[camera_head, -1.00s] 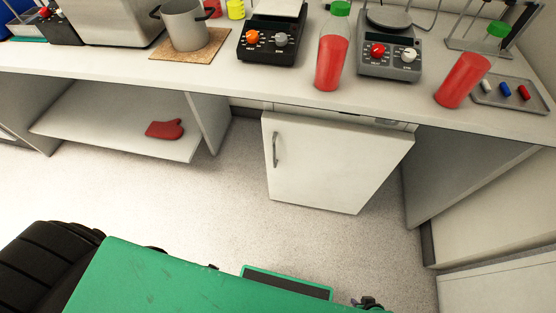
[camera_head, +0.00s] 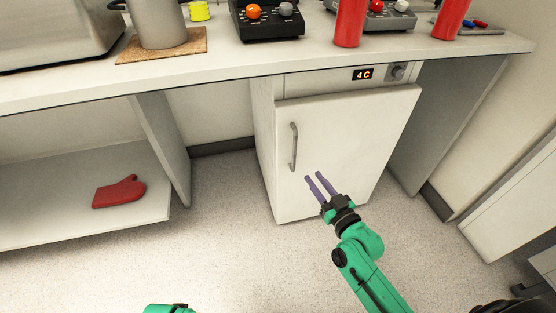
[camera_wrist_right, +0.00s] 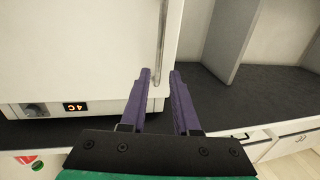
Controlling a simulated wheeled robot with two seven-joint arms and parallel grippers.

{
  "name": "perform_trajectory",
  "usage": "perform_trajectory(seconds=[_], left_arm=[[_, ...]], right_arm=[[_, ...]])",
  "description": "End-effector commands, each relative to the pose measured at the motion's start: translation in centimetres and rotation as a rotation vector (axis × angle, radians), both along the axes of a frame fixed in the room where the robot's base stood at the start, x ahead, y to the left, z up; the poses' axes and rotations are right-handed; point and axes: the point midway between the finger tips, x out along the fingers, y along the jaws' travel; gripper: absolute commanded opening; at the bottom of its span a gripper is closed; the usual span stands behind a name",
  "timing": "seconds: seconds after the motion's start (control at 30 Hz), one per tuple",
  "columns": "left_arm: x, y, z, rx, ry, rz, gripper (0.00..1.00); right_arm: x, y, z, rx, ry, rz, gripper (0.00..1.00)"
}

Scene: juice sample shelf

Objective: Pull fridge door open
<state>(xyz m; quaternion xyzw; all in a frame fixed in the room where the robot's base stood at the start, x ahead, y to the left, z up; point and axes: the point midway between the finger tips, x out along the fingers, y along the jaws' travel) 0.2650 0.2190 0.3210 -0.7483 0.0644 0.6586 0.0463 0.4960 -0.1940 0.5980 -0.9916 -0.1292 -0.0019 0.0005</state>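The white fridge door (camera_head: 345,140) is under the counter and looks shut. Its grey vertical handle (camera_head: 294,147) is near the door's left edge. My right gripper (camera_head: 313,182) is in front of the door, to the right of and lower than the handle in the head view. Its two purple fingers are apart, with nothing between them. In the right wrist view, the handle (camera_wrist_right: 162,40) shows ahead of the gap between the open fingertips (camera_wrist_right: 160,74), and no grip on it shows. My left gripper is not in view.
A panel with a 4C display (camera_head: 362,74) and a knob (camera_head: 397,72) sits above the door. The counter (camera_head: 220,72) overhangs it, carrying red bottles and a pot (camera_head: 158,22). A red mitt (camera_head: 119,191) lies on the low shelf at left. Floor before the fridge is clear.

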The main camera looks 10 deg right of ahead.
Motion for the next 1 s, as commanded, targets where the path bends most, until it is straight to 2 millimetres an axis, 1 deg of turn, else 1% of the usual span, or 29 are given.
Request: perform_trajectory(seconds=[0.17,0.3,0.4,0.5,0.63,0.83,0.87,0.9,0.93,1.0], left_arm=[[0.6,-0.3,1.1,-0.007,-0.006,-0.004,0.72],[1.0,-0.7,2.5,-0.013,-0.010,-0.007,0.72],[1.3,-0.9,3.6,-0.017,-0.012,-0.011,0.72],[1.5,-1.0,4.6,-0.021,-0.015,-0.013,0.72],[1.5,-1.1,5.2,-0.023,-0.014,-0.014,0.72],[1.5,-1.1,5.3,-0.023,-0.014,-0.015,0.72],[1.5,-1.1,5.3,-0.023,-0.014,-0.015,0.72],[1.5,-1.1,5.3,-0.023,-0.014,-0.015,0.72],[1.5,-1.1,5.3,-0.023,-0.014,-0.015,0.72],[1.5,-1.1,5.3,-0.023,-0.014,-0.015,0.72]], right_arm=[[4.3,1.2,0.1,0.004,-0.004,0.000,0.30],[8.0,2.2,0.0,0.005,-0.002,0.001,0.30],[10.3,2.8,0.0,0.002,-0.001,0.001,0.30],[11.9,3.2,-0.1,0.002,0.001,0.001,0.30],[12.7,3.5,0.0,0.000,0.003,0.002,0.30],[12.8,3.5,0.0,0.000,0.003,0.002,0.30],[12.8,3.5,0.0,0.000,0.003,0.002,0.26],[12.8,3.5,0.0,0.000,0.003,0.002,0.11],[12.8,3.5,0.0,0.000,0.003,0.001,0.00],[12.8,3.5,0.0,0.000,0.003,0.001,0.00]])
